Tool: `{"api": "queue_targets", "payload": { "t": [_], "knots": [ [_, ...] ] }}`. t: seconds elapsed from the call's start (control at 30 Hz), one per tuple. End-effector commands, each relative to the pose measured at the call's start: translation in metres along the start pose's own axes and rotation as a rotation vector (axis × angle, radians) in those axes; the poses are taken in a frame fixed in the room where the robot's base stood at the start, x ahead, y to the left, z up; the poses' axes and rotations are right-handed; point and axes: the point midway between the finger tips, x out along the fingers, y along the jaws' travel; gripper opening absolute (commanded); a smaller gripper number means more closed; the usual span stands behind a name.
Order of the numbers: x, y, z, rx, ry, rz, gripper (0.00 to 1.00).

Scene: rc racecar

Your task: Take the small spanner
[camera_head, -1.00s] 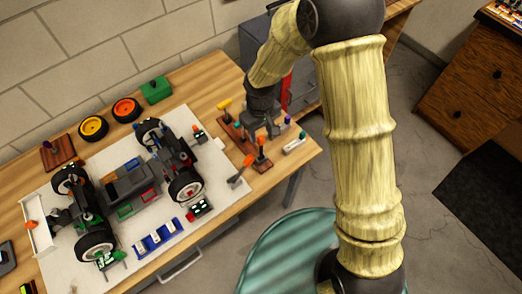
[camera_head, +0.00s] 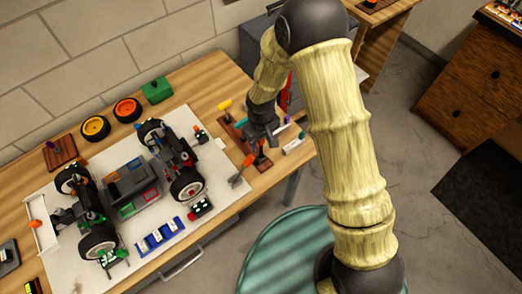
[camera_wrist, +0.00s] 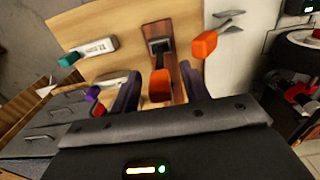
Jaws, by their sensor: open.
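My gripper (camera_head: 264,133) is open over the tool end of the bench; in the wrist view (camera_wrist: 160,90) its two dark fingers point at a small wooden rack (camera_wrist: 186,90). An upright orange-handled tool (camera_wrist: 159,88) in the rack shows between the fingers, with no clear contact. Another orange-handled tool (camera_wrist: 204,44) is to the right; in the head view an orange-handled tool (camera_head: 247,161) lies beside the rack. I cannot tell which tool is the small spanner, as shafts and heads are mostly hidden.
A white piece with a teal end (camera_wrist: 95,48) lies near the bench's edge. A yellow-handled tool (camera_head: 225,104) is behind the rack. The racecar (camera_head: 130,180) stands on a white mat (camera_head: 215,165) to the left. Grey drawers (camera_wrist: 65,125) adjoin the bench.

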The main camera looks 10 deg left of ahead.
Motion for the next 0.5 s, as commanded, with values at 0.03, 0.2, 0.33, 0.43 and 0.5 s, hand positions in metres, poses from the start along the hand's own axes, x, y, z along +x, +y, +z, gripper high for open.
{"api": "queue_targets", "payload": {
  "t": [0.03, 0.2, 0.33, 0.43, 0.5],
  "knots": [
    [0.0, 0.0001, -0.0001, 0.0, 0.0, 0.0, 0.45],
    [-0.0001, 0.0, 0.0, 0.0, 0.0, 0.0, 0.45],
    [-0.0002, 0.0, 0.0, 0.0, 0.0, 0.0, 0.45],
    [-0.0002, 0.0, 0.0, 0.0, 0.0, 0.0, 0.45],
    [-0.0002, 0.0, 0.0, 0.0, 0.0, 0.0, 0.34]
  ]
}}
